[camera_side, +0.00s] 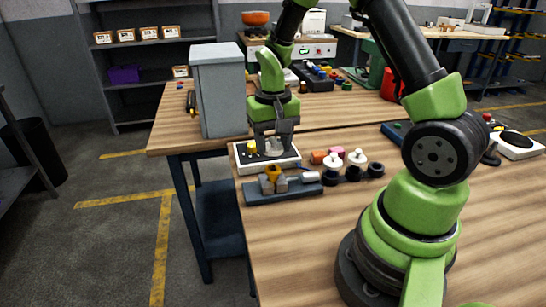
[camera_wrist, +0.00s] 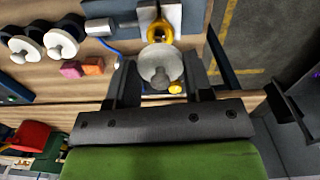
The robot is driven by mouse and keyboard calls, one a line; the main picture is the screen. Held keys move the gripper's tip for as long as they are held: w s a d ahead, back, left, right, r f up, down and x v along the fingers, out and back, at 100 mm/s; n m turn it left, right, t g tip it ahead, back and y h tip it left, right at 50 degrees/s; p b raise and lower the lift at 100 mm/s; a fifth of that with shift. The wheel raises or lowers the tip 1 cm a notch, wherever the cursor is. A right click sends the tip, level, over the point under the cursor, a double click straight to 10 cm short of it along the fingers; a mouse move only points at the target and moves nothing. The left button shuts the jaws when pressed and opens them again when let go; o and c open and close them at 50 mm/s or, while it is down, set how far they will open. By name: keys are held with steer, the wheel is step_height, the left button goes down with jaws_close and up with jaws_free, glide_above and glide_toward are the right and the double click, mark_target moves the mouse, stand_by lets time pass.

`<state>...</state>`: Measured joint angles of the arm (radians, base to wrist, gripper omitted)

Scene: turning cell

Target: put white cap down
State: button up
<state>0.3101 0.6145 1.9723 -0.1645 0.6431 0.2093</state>
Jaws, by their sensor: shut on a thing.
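My gripper (camera_side: 273,145) points down over the white-edged dark plate (camera_side: 286,161) near the table's left edge. It is shut on a white cap (camera_wrist: 160,65), a pale disc with a small round knob, seen between the two fingers (camera_wrist: 158,78) in the wrist view. In the side view the fingers mostly hide this cap, and I cannot tell whether it touches the plate. Two other white caps, one (camera_side: 333,161) left of the other (camera_side: 357,157), sit by black round holders to the right.
A grey fixture (camera_side: 258,194) with a yellow ring (camera_side: 272,172) stands just in front of the plate. A yellow knob (camera_side: 252,147) is close beside my gripper. Orange (camera_side: 318,157) and pink (camera_side: 337,152) blocks lie right. A tall grey box (camera_side: 220,95) stands behind left.

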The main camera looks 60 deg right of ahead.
steer(key=r, duration=0.4)
steer(key=shift+w+d, duration=0.2)
steer(key=shift+d, duration=0.15)
steer(key=w+d+m, duration=0.2)
steer(key=d, duration=0.5)
steer(key=m, duration=0.5)
glide_above(312, 147)
step_height(312, 147, down, 5)
step_height(312, 147, down, 10)
steer(key=shift+f, duration=0.35)
steer(key=shift+f, duration=0.15)
steer(key=o, duration=0.9)
